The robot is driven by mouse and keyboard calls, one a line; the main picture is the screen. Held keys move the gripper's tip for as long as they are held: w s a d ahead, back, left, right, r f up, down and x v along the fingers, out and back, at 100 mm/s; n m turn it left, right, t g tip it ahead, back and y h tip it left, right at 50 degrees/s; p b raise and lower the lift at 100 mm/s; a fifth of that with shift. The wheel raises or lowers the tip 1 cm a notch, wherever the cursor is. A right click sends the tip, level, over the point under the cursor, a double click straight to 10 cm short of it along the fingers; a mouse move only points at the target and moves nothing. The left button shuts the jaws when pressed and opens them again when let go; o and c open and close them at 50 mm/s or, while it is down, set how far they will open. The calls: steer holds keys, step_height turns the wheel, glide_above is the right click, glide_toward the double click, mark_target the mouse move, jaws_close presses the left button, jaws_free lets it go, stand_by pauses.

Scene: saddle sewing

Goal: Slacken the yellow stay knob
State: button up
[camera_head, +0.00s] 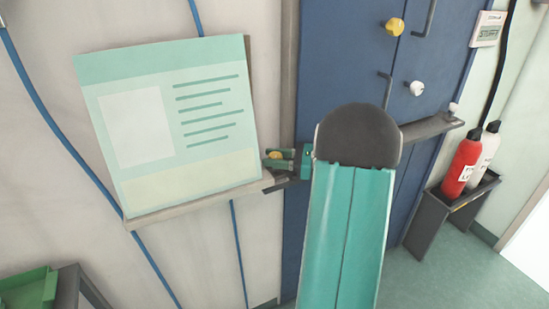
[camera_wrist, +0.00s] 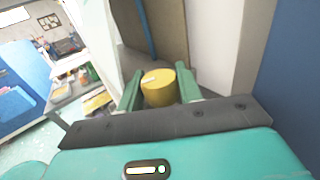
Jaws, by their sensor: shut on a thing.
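A yellow round knob (camera_wrist: 158,89) sits between the two green fingers of my gripper (camera_wrist: 160,73) in the wrist view. The fingers are shut on its sides. In the head view, my gripper (camera_head: 277,158) is small and partly hidden behind my teal arm, at the lower right corner of the poster board. A bit of the same yellow knob (camera_head: 275,155) shows between the fingers there. What the knob is fixed to is hidden. A second yellow knob (camera_head: 394,27) is high on the blue cabinet, well apart from my gripper.
A blue cabinet (camera_head: 335,45) with dark handles and a white knob (camera_head: 416,88) stands behind my arm. A pale green poster board (camera_head: 165,120) is at left on a ledge. A red extinguisher (camera_head: 462,166) stands on a dark stand at right. A green tray (camera_head: 28,290) is at lower left.

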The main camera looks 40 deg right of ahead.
steer(key=shift+s+d, duration=0.1)
steer(key=o, duration=1)
steer(key=v, duration=1.3)
steer(key=shift+s+d, duration=0.2)
steer(key=shift+s, duration=0.05)
